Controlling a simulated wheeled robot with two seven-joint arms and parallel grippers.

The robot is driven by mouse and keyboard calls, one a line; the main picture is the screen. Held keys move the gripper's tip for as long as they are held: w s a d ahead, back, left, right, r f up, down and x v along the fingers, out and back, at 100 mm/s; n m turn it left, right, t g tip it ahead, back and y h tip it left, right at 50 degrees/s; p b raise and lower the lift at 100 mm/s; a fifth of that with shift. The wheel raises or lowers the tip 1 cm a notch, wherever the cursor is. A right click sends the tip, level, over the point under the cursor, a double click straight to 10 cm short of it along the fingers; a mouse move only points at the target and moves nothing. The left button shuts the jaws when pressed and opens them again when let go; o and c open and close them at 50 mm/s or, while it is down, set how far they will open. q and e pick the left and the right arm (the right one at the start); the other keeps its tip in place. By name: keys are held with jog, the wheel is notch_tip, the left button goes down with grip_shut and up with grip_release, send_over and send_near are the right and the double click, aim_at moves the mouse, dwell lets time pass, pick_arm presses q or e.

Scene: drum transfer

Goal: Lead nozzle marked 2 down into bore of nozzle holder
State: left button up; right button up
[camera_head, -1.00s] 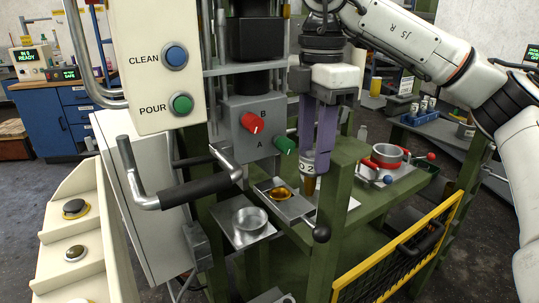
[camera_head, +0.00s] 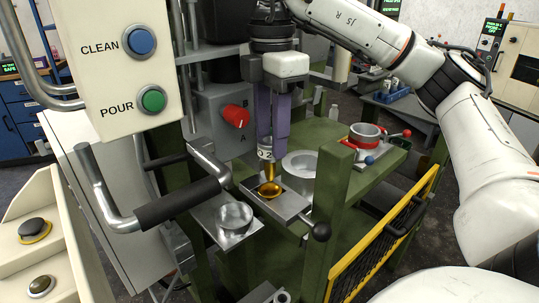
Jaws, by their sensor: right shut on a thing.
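My right gripper (camera_head: 268,136) comes down from above with purple fingers, shut on the nozzle marked 2 (camera_head: 266,154). The nozzle has a pale collar with the mark and a narrow brass tip pointing down, roughly upright. The nozzle holder (camera_head: 294,204) is a grey metal plate with a gold, ring-shaped bore (camera_head: 269,190). The brass tip ends over or just inside the back of this gold ring. I cannot tell whether it touches or has entered. My left gripper is not in view.
A silver cup (camera_head: 234,217) stands left of the holder and a pale round dish (camera_head: 300,163) behind it. A green post (camera_head: 332,190) and black knob (camera_head: 321,232) are close on the right. The black-gripped handle (camera_head: 178,202) and POUR panel (camera_head: 125,75) crowd the left.

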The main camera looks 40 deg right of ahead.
aim_at(271, 168)
jog(key=shift+f, duration=2.55)
jog(key=shift+w+f, duration=0.1)
jog(key=shift+f, duration=0.2)
jog(key=shift+f+b, duration=0.3)
jog(key=shift+f, duration=0.45)
jog(key=shift+f, duration=0.2)
jog(key=o, duration=1.2)
notch_tip(271, 168, up, 10)
jog(key=shift+r, duration=0.15)
